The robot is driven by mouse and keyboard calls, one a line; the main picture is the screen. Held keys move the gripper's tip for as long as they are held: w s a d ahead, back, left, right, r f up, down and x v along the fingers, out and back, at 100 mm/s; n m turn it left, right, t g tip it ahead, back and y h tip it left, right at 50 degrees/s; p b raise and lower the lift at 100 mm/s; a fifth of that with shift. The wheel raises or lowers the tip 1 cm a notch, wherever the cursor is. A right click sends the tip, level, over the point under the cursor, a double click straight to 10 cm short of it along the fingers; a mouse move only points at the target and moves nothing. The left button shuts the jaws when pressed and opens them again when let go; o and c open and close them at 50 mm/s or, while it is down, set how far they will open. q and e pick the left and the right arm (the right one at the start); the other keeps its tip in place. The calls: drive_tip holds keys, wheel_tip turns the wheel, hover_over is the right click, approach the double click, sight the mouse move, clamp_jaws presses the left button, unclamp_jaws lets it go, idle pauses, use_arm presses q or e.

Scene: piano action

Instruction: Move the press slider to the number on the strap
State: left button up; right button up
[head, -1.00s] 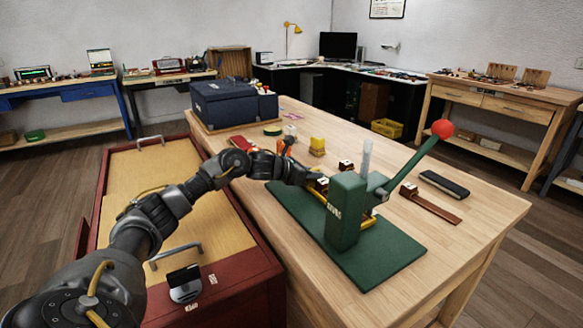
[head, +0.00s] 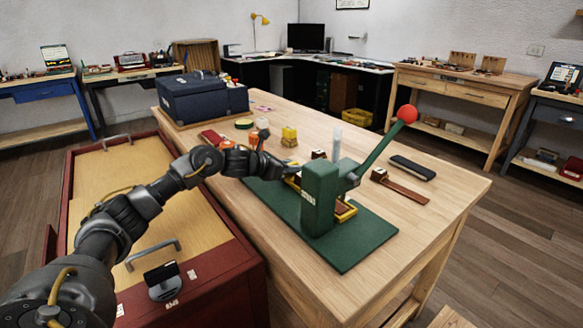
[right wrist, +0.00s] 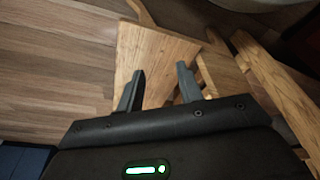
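The green press (head: 320,200) stands on a dark green base plate (head: 350,250) on the workbench. Its lever (head: 375,147) slants up right to a red ball (head: 407,114). A yellow frame (head: 347,213) shows low behind the press body. I cannot make out which part is the slider, or its numbers. A brown strap (head: 408,193) lies right of the press; its number is unreadable. My left gripper (head: 285,171) is beside the press's left side, near the yellow frame; its fingers are too small to judge. My right gripper (right wrist: 158,78) is open and empty, away from the press.
A dark case (head: 336,168) lies right of the press. A blue box (head: 200,103) stands at the back left of the bench. A yellow block (head: 289,137) and small items lie behind the press. A red-edged cabinet (head: 215,285) stands left. The right bench end is clear.

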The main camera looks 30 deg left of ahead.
use_arm(q)
drive_tip(key=v, duration=0.9)
drive_tip(key=shift+a+f+b, duration=0.1)
drive_tip(key=shift+b, duration=0.2)
drive_tip(key=shift+s+a+r, duration=0.1)
drive_tip(key=shift+s+r, duration=0.15)
drive_tip(key=shift+s, duration=0.15)
use_arm(e)
drive_tip(key=shift+v, duration=0.8)
drive_tip(key=shift+w, duration=0.25)
